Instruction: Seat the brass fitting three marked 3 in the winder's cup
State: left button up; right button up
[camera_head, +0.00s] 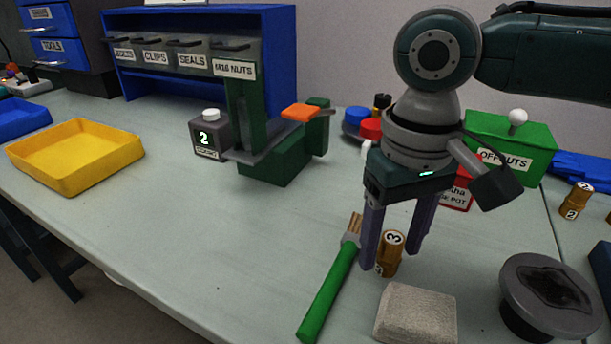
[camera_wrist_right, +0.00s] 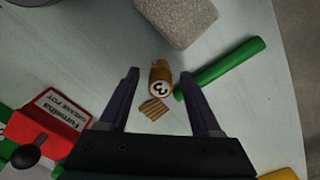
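The brass fitting marked 3 (camera_head: 393,243) stands on the bench, and its 3 also shows in the right wrist view (camera_wrist_right: 161,78). My right gripper (camera_head: 392,262) points down over it, open, with one finger to each side. In the right wrist view the fitting lies between the fingertips (camera_wrist_right: 160,74), with gaps on both sides. A green machine (camera_head: 275,168) with an orange paddle (camera_head: 300,111) stands farther back; it may be the winder, but I cannot make out a cup. My left gripper is not in view.
A green-handled brush (camera_head: 328,293) lies close left of the fitting, and a grey block (camera_head: 415,314) lies in front. A dark round pot (camera_head: 548,295) stands right. A fitting marked 2 (camera_head: 577,200) stands behind it. A yellow tray (camera_head: 75,155) is left; the bench between is clear.

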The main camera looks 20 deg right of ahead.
grip_shut()
jog(key=shift+r, duration=0.1)
dwell(0.6)
